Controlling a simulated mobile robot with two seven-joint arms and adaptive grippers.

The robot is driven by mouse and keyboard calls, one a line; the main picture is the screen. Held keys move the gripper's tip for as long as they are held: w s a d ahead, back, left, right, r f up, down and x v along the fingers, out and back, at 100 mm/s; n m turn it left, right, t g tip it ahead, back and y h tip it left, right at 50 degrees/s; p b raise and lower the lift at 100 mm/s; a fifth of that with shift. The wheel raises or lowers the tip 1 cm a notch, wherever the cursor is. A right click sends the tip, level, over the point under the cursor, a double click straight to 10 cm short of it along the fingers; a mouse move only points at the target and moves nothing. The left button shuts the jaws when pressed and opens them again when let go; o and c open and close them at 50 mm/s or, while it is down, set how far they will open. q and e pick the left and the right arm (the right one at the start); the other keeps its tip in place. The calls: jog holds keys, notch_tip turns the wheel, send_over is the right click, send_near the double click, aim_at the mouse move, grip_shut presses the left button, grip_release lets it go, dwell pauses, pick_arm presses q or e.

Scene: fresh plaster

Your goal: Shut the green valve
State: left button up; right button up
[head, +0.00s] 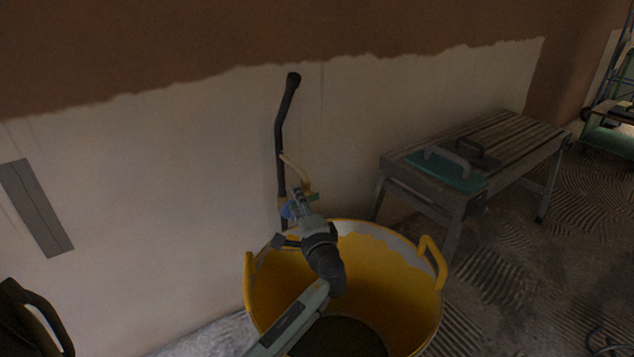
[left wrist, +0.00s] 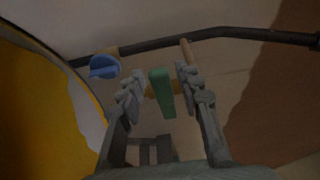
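The green valve handle (left wrist: 162,92) shows in the left wrist view as a flat green lever between my left gripper's fingers. In the head view a little of its green (head: 314,197) shows beside the gripper. My left gripper (head: 298,194) is open at the wall pipe, above the yellow tub. In the left wrist view its fingers (left wrist: 161,86) stand on either side of the green handle, with a narrow gap on each side. A blue valve (left wrist: 104,67) sits on the same pipework, outside the fingers; it also shows in the head view (head: 286,210). My right gripper is not in view.
A dark pipe (head: 280,140) runs up the wall, with a pale branch (head: 296,168). A yellow tub (head: 390,285) stands below my left arm. A wooden bench (head: 515,138) with trowels stands right. A dark object with a handle (head: 30,320) is lower left.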

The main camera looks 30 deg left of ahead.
pick_arm(q)
jog(key=p+v, duration=0.1)
jog(key=v, duration=1.1)
jog(key=shift+w+r, duration=0.1)
